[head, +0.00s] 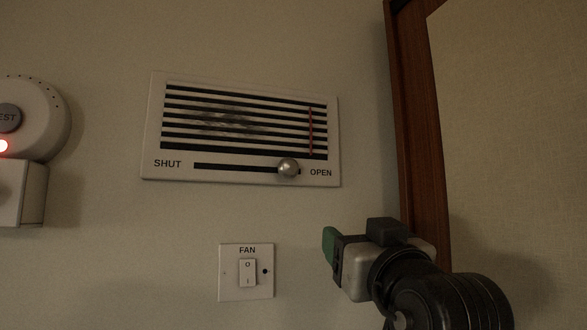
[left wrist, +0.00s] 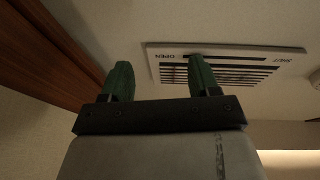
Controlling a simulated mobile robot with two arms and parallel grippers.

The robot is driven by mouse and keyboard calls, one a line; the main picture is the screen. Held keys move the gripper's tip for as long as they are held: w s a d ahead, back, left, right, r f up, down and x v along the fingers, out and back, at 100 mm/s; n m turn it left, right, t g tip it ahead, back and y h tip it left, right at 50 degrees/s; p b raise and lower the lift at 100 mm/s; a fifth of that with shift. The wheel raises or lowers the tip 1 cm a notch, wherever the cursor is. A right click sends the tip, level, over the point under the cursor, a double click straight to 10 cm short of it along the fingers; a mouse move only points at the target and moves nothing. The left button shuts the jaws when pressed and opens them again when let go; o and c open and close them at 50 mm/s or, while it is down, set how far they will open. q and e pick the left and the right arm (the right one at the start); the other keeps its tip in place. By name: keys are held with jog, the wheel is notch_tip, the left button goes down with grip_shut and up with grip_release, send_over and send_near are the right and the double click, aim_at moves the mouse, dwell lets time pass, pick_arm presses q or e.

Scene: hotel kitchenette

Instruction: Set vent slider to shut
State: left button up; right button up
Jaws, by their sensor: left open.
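The white vent (head: 243,165) is on the wall, with dark slots and a slider track labelled SHUT at left and OPEN at right. Its round metal slider knob (head: 288,167) sits near the OPEN end. My left gripper (head: 330,245) is below and right of the knob, apart from it; one green finger shows there. In the left wrist view the vent (left wrist: 228,50) appears upside down beyond the fingers. That view shows my left gripper (left wrist: 160,70) with its two green fingers apart and nothing between them. The knob cannot be made out there; the right-hand finger covers part of the vent near OPEN. My right gripper is not seen.
A FAN switch plate (head: 228,282) is on the wall below the vent. A round white device (head: 38,115) with a red light is at the left edge. A brown wooden frame (head: 420,130) stands right of the vent. The wall between vent and switch is clear.

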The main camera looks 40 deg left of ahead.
aim_at(290, 168)
pick_arm(q)
jog(key=s+r+n+g+y, duration=0.2)
jog(key=s+r+n+g, duration=0.15)
jog(key=s+r, duration=0.25)
jog(key=shift+n+t, duration=0.25)
jog(key=shift+n, duration=0.2)
jog(key=p+x, duration=0.2)
jog(key=x, duration=0.1)
jog(key=p+x, duration=0.1)
jog(key=x, duration=0.2)
jog(key=p+x, duration=0.2)
jog(key=x, duration=0.1)
jog(key=shift+a+r+p, duration=0.25)
jog(key=shift+r+p, duration=0.05)
jog(key=shift+r, duration=0.2)
jog(key=shift+w+a+r+p, duration=0.15)
jog(key=shift+w+a+p, duration=0.15)
jog(key=shift+a, duration=0.25)
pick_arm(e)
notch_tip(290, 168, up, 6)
pick_arm(q)
jog(key=shift+c, duration=0.2)
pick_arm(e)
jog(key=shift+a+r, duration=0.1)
